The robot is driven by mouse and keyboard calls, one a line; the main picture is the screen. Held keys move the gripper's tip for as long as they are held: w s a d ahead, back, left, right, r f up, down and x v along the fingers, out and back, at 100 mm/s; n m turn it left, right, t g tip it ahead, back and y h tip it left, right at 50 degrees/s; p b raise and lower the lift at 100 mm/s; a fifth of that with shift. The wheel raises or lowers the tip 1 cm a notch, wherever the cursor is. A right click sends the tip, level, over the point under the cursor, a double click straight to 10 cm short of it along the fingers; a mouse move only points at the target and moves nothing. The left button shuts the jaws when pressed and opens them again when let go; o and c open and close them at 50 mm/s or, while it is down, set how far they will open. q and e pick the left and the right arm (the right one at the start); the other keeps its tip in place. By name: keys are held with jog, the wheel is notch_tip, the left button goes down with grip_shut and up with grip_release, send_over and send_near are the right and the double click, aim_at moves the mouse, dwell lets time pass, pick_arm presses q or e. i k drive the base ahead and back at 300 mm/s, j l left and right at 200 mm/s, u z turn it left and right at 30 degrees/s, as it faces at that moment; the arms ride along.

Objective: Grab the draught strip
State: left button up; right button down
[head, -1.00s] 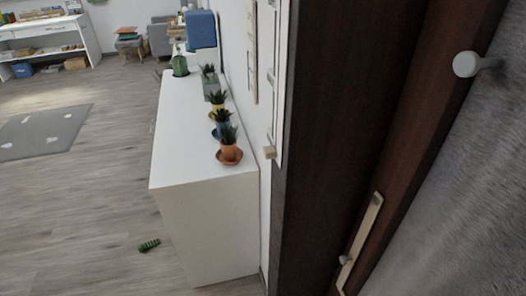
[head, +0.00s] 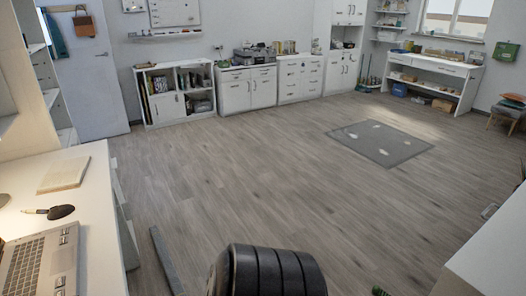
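A long, narrow grey strip (head: 166,260), which looks like the draught strip, lies on the wooden floor near the bottom left of the head view. It lies beside the white desk, apart from it, and its near end runs close to the bottom edge of the picture. Neither of my grippers shows in the head view.
The white desk (head: 98,200) at left holds a laptop (head: 42,262), a book (head: 64,174) and a dark mouse-like item (head: 60,212). A white cabinet top (head: 495,250) edges the lower right. The middle floor is open, with a grey mat (head: 380,143).

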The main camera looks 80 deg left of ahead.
aim_at(176, 284)
jog(key=u, duration=6.5)
jog(key=k+l+u, duration=0.15)
jog(key=u, duration=0.3)
jog(key=k+l+u, duration=0.2)
jog(key=u, duration=0.3)
jog(key=k+l+u, duration=0.15)
jog(key=u, duration=0.3)
jog(key=k+u, duration=0.3)
jog(key=u, duration=0.2)
jog(key=k+u, duration=0.75)
jog(key=k+j+u, duration=0.25)
jog(key=k+u, duration=0.15)
jog(key=k+l+u, duration=0.1)
jog(key=u, duration=0.3)
jog(key=k+u, duration=0.2)
jog(key=u, duration=0.2)
jog(key=k+u, duration=0.15)
jog(key=u, duration=0.25)
jog(key=k+u, duration=0.2)
jog(key=u, duration=0.2)
jog(key=k+u, duration=0.1)
jog(key=u, duration=0.3)
jog(key=j+u, duration=0.1)
jog(key=u, duration=1.7)
